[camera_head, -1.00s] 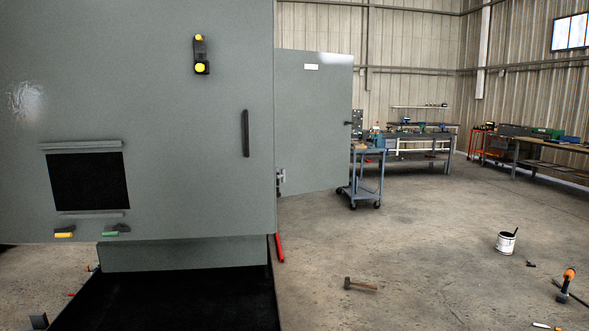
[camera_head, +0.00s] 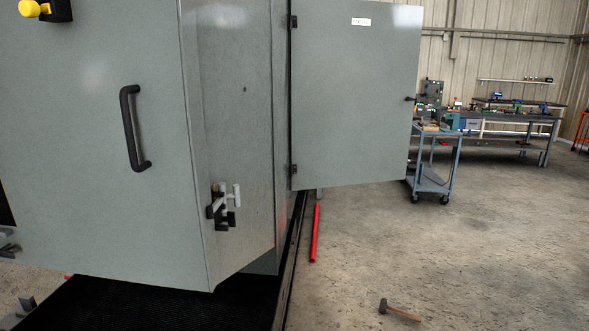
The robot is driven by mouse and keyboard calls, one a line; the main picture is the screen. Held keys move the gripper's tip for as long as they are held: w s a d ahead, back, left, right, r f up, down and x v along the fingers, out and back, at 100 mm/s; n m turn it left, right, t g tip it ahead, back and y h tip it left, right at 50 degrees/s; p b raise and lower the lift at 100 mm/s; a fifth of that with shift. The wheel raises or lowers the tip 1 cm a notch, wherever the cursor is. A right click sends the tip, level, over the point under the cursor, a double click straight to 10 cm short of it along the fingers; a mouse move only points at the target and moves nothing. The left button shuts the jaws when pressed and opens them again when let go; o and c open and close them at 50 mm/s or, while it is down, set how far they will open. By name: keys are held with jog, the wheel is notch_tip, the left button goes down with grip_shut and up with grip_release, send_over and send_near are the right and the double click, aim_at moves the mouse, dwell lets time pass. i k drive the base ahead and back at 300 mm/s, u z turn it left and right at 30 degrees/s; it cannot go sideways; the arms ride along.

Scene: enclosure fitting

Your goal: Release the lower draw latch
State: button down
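A draw latch (camera_head: 224,205) is mounted low on the narrow side face of the large grey enclosure (camera_head: 95,190). It has pale grey metal parts, black blocks and a small yellow spot at its top left. It is small in the picture, and I cannot tell whether its lever is hooked or free. No second draw latch is visible. My gripper is not in view.
A black bar handle (camera_head: 131,130) sticks out from the front panel. An open grey door (camera_head: 352,95) stands behind. A red bar (camera_head: 315,233) and a hammer (camera_head: 399,310) lie on the floor. A blue cart (camera_head: 433,168) stands farther back. Floor to the right is mostly clear.

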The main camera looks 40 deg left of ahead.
aim_at(211, 211)
jog(key=i, duration=1.5)
jog(key=u, duration=3.7)
